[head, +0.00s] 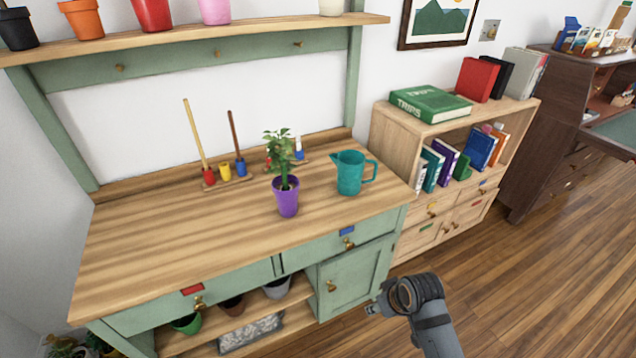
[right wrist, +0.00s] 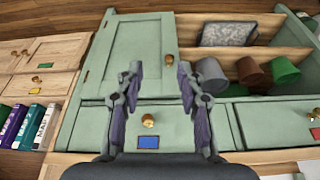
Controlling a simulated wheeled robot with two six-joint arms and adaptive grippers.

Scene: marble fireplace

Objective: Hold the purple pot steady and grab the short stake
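The purple pot (head: 287,203) stands upright on the wooden bench top, holding a leafy green plant (head: 281,152). Behind it to the left, a rack holds a tall pale stake (head: 195,138) in a red holder and a shorter dark brown stake (head: 236,140) in a blue holder, with a yellow holder between. More small red, white and blue items (head: 298,152) show partly behind the plant; I cannot tell what they are. My right gripper (head: 374,308) is in front of the bench's right cabinet, away from the pot. In the right wrist view it (right wrist: 159,78) is open and empty. My left gripper is not in view.
A teal jug (head: 349,174) stands right of the pot. The bench top's left and front are clear. A shelf (head: 200,38) with several pots runs above. A bookcase (head: 400,135) stands to the right. Drawer knobs (head: 349,244) stick out from the bench front.

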